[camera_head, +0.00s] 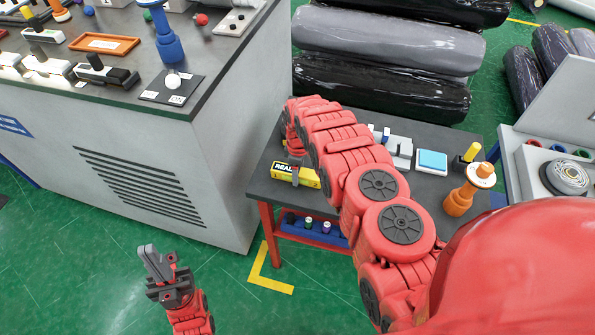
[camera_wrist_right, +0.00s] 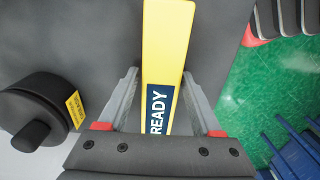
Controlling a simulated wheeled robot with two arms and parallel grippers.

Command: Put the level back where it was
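The level is a yellow bar (camera_head: 283,172) with a dark "READY" label, on or just above the front left part of the dark table (camera_head: 262,188). In the right wrist view, the yellow level (camera_wrist_right: 167,50) runs between the two fingers of my right gripper (camera_wrist_right: 160,78). The fingertips sit close along both its sides; contact is unclear. In the head view my red right arm hides much of the table, and my right gripper (camera_head: 295,172) points down at the level. My left gripper (camera_head: 153,261) is empty over the green floor, its fingers together.
A black round knob with a yellow tag (camera_wrist_right: 40,110) stands left of the level in the right wrist view. An orange stand (camera_head: 460,198) and a blue-topped block (camera_head: 432,161) are on the table's right. A grey cabinet (camera_head: 225,165) is at left; wrapped rolls (camera_head: 390,45) lie behind.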

